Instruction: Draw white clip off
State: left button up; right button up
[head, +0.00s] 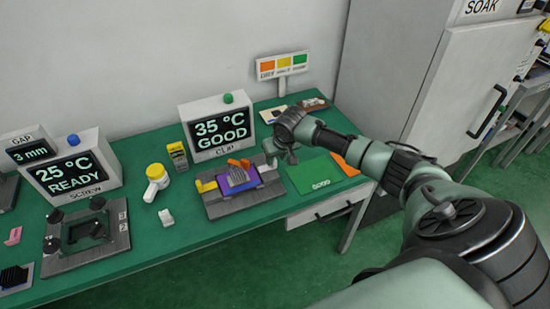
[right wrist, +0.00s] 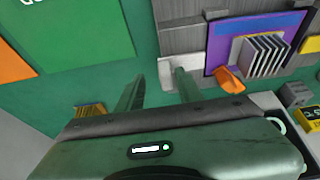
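The white clip (right wrist: 205,75) sits at the edge of the grey ribbed fixture (right wrist: 180,40) in the right wrist view. My right gripper (head: 287,155) is over the right end of the fixture (head: 225,208). In the right wrist view its two fingers (right wrist: 159,76) are apart, with nothing gripped. One finger overlaps the white clip; the other is over the green table. I cannot tell whether the finger touches the clip. My left gripper is not in view.
A purple board (right wrist: 222,58) with a finned heat sink (right wrist: 262,55) lies on the fixture, beside an orange clip (right wrist: 230,80). A yellow clip (head: 205,185) is at the left end. The "35 °C GOOD" display (head: 220,128) stands behind; a green mat (head: 315,177) lies right.

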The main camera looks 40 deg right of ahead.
jog(key=shift+a, duration=0.1)
jog(key=shift+a+r, duration=0.1)
jog(key=shift+r, duration=0.2)
jog(key=b+v, duration=0.1)
jog(key=v, duration=0.6)
jog(key=shift+s, duration=0.15)
